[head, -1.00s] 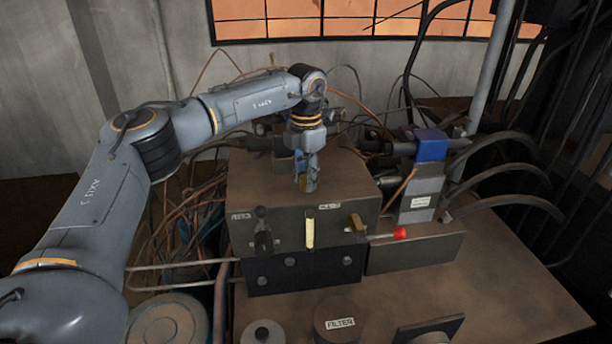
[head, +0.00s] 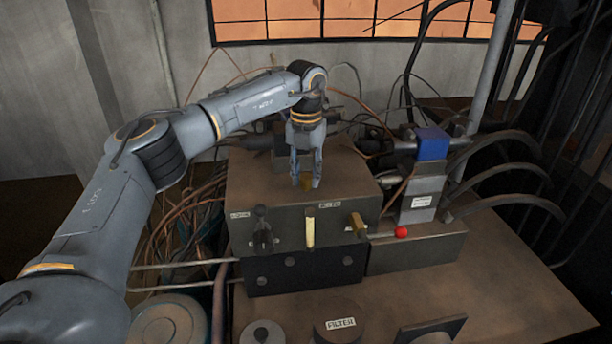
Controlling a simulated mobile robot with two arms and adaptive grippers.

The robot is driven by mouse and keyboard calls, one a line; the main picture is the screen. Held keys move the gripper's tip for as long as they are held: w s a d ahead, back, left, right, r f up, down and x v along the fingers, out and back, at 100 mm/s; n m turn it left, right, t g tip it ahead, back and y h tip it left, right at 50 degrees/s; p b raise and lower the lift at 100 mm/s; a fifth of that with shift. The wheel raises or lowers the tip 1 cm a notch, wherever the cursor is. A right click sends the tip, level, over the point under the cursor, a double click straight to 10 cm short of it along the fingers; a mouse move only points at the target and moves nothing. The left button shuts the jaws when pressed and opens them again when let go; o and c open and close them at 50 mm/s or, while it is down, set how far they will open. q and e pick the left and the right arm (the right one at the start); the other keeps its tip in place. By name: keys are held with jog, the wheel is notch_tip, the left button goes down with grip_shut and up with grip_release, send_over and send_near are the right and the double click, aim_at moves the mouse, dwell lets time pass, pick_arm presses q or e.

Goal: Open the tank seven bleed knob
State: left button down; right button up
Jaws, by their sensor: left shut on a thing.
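My left gripper (head: 306,185) points down onto the top of the dark metal block (head: 253,180). Its two fingers are shut on a small brass-coloured knob (head: 307,184), which shows between the fingertips. The fingers hide most of the knob, and I cannot read a tank number on it. On the block's front are a black lever (head: 262,230), a pale yellow upright handle (head: 310,232) and a brass handle (head: 357,225). Small labels above them are too blurred to read. My right gripper is not in view.
A round cap labelled FILTER (head: 337,325) is in front. Loose cables lie left of the block. The bench's right front is clear.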

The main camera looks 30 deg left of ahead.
aim_at(306, 176)
pick_arm(q)
jog(key=n, duration=0.5)
jog(key=shift+n+b, duration=0.35)
jog(key=shift+n, duration=0.05)
jog(key=n, duration=0.5)
jog(key=shift+b, duration=0.3)
jog(key=shift+r, duration=0.1)
jog(key=c, duration=1)
grip_release()
jog(key=shift+a, duration=0.1)
notch_tip(306, 176, up, 12)
jog(key=shift+f, duration=0.1)
